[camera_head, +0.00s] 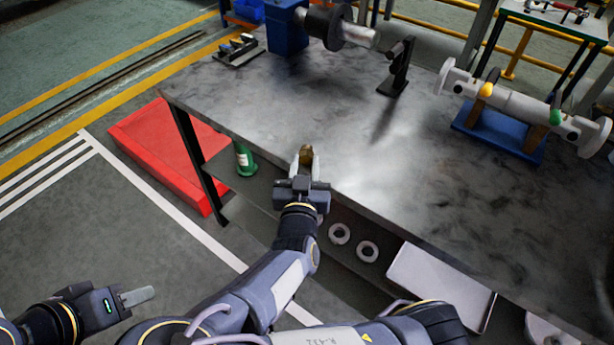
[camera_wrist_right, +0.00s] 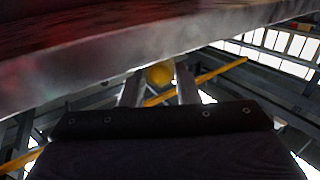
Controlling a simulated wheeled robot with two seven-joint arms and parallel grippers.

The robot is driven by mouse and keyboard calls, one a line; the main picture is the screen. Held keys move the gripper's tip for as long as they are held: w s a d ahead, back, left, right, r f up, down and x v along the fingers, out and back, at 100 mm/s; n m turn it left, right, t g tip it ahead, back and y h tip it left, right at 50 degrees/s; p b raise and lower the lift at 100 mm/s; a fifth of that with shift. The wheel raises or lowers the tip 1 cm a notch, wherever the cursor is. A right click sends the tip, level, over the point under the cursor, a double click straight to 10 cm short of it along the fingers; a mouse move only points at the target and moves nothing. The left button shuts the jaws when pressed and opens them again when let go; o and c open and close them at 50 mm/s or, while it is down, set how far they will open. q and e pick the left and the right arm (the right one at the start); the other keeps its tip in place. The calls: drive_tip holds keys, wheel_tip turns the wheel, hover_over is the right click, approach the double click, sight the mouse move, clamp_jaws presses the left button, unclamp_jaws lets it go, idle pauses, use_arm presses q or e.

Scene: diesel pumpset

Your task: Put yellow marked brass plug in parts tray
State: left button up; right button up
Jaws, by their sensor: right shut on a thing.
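My right gripper (camera_head: 305,163) is at the near edge of the grey workbench (camera_head: 330,115). It is shut on a brass plug (camera_head: 306,153), which shows golden brown between the fingertips. In the right wrist view the plug's round yellow face (camera_wrist_right: 159,74) sits between the two fingers, close to the bench edge (camera_wrist_right: 110,62). My left gripper (camera_head: 140,296) is low at the left, over the floor and away from the bench; its finger gap cannot be made out. A pale shallow tray (camera_head: 440,287) is on the lower level at the bench front; I cannot tell if it is the parts tray.
A red tray (camera_head: 160,150) lies on the floor left of the bench. A green bottle (camera_head: 244,160) and two pale rings (camera_head: 368,251) are on the lower shelf. The bench middle is clear.

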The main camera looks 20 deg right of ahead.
idle(0.3)
drive_tip(key=o, duration=1.1)
drive_tip(key=shift+f, duration=0.15)
